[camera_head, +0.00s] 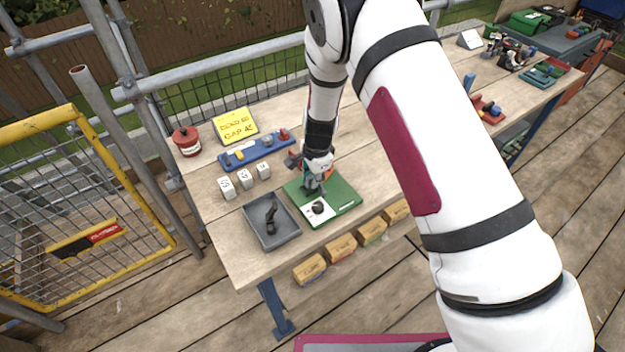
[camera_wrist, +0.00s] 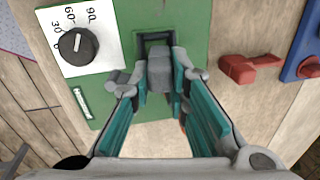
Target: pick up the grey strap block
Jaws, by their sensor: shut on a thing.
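The grey strap block (camera_wrist: 160,72) sits between my fingertips in the wrist view, at the edge of a green board (camera_wrist: 190,25). A dark bracket-like part surrounds its far end; I cannot tell whether the block is lifted clear of the board. My gripper (camera_wrist: 161,82), with teal finger pads, is shut on the block. In the head view, my gripper (camera_head: 313,183) is over the upper left part of the green board (camera_head: 345,198), and the block is too small and covered to make out. The board has a white dial plate (camera_head: 311,213) with a black knob (camera_wrist: 77,46).
A grey tray (camera_head: 287,240) holding a dark part lies left of the board. White number blocks (camera_head: 245,178), a blue rack (camera_head: 232,160), a yellow sign (camera_head: 236,127) and a red can (camera_head: 187,140) stand behind. A red piece (camera_wrist: 248,68) lies right of my fingers.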

